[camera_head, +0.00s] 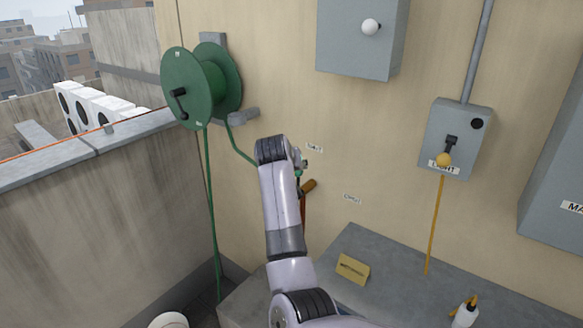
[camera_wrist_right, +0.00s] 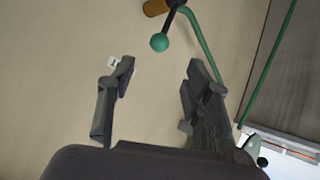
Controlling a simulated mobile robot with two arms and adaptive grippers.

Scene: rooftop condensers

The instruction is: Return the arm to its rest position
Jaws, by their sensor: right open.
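My right arm (camera_head: 283,205) reaches up from the bottom middle of the head view towards the beige wall. Its wrist covers most of the gripper there. In the right wrist view my right gripper (camera_wrist_right: 160,75) is open, its two fingers apart with nothing between them. A small green ball (camera_wrist_right: 159,42) on a dark stem lies just beyond the gap between the fingertips. A brown-orange handle (camera_wrist_right: 156,7) shows past it at the top edge; it also shows right of my wrist in the head view (camera_head: 308,186). My left gripper is in neither view.
A green hose reel (camera_head: 190,88) hangs on the wall, upper left of my wrist. A grey box (camera_head: 360,38) and a switch box with a yellow knob (camera_head: 458,135) are to the right. A grey ledge (camera_head: 390,270) holds a yellow sign (camera_head: 352,268) and a white bottle (camera_head: 464,315).

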